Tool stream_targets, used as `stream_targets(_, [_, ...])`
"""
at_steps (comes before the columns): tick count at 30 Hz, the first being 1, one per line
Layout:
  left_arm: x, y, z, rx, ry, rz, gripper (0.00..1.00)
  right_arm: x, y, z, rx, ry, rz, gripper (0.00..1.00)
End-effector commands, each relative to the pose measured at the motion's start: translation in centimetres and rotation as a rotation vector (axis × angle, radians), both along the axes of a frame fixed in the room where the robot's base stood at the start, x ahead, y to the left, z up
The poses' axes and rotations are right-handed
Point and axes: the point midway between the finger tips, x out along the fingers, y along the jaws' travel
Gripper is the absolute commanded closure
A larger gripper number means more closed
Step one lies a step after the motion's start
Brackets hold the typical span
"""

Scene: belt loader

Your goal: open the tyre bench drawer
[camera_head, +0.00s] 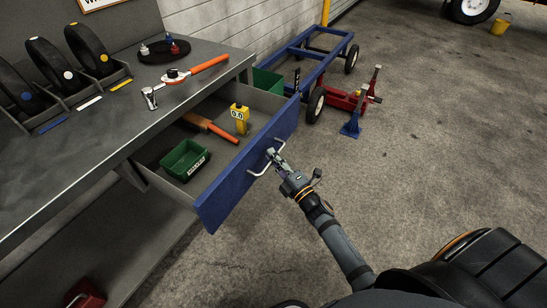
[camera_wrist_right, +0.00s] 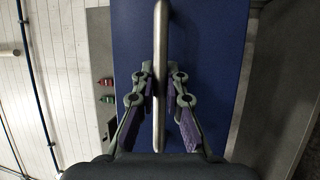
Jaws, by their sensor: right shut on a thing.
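The tyre bench drawer (camera_head: 252,160) has a blue front and stands pulled out from the grey tyre bench (camera_head: 95,140), with its inside showing in the head view. A metal bar handle (camera_head: 258,172) is on the drawer front. My right gripper (camera_head: 275,157) is at this handle, its fingers shut on it. In the right wrist view the handle (camera_wrist_right: 159,60) runs upright between the two fingers of the right gripper (camera_wrist_right: 160,85), against the blue drawer front (camera_wrist_right: 215,60). My left gripper is in neither view.
The drawer holds a green bin (camera_head: 185,160), a yellow gauge (camera_head: 240,117) and an orange-handled tool (camera_head: 212,128). Tyres (camera_head: 88,50) and a torque wrench (camera_head: 195,71) are on the bench top. A blue cart (camera_head: 320,55) and a jack stand (camera_head: 352,123) stand beyond.

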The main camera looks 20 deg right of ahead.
Motion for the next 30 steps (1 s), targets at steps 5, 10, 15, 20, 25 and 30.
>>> stream_targets(5, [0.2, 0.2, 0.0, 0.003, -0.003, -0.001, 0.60, -0.1, 0.0, -0.2, -0.001, 0.004, 0.000, 0.86])
stream_targets(10, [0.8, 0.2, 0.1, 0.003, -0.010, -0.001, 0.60, 0.0, 0.0, -0.1, -0.001, 0.002, 0.000, 0.64])
stream_targets(15, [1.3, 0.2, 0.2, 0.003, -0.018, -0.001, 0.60, 0.0, 0.0, -0.1, 0.000, 0.001, 0.000, 0.64])
stream_targets(20, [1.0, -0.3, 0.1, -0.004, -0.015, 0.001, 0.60, -0.4, -0.1, -0.1, -0.001, 0.002, 0.000, 0.64])
stream_targets(25, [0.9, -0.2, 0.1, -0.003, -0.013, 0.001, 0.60, -3.3, -0.8, -0.8, -0.003, 0.005, 0.002, 0.64])
stream_targets(30, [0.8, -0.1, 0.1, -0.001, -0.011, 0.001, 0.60, -7.3, -1.9, -1.6, -0.003, 0.006, 0.002, 0.64])
